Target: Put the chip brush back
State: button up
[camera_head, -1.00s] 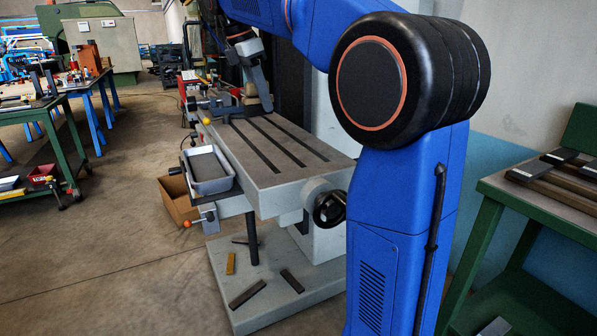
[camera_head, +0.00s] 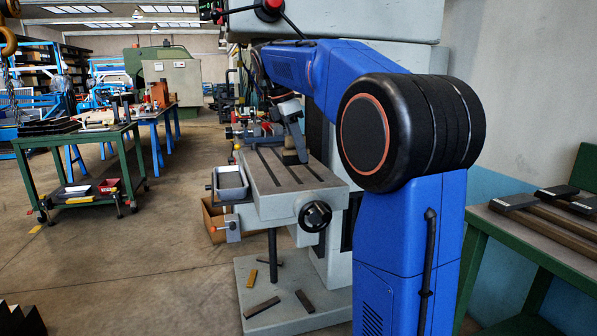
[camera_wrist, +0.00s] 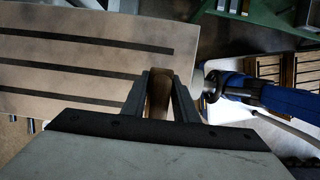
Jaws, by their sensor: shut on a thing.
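My gripper (camera_wrist: 160,82) is shut on a brown, block-like piece (camera_wrist: 158,96), which I take to be the chip brush. Only part of it shows between the two dark fingers, and its bristles cannot be made out. In the head view, my gripper (camera_head: 292,146) is by the right side of the grey slotted machine table (camera_head: 265,182), with the tan end of the brush (camera_head: 289,158) below it. I cannot tell whether the brush touches the table. The table also shows in the wrist view (camera_wrist: 60,58), to the left of and beyond the fingers.
A grey tray (camera_head: 231,194) hangs at the table's left side, with a cardboard box (camera_head: 213,222) below. A handwheel (camera_head: 315,215) sticks out in front. Loose bars (camera_head: 262,307) lie on the machine base. A green bench (camera_head: 535,235) stands at right.

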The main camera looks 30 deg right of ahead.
jog(key=shift+f, duration=2.6)
jog(key=shift+f, duration=0.15)
jog(key=o, duration=1)
jog(key=shift+o, duration=0.2)
jog(key=v, duration=1.2)
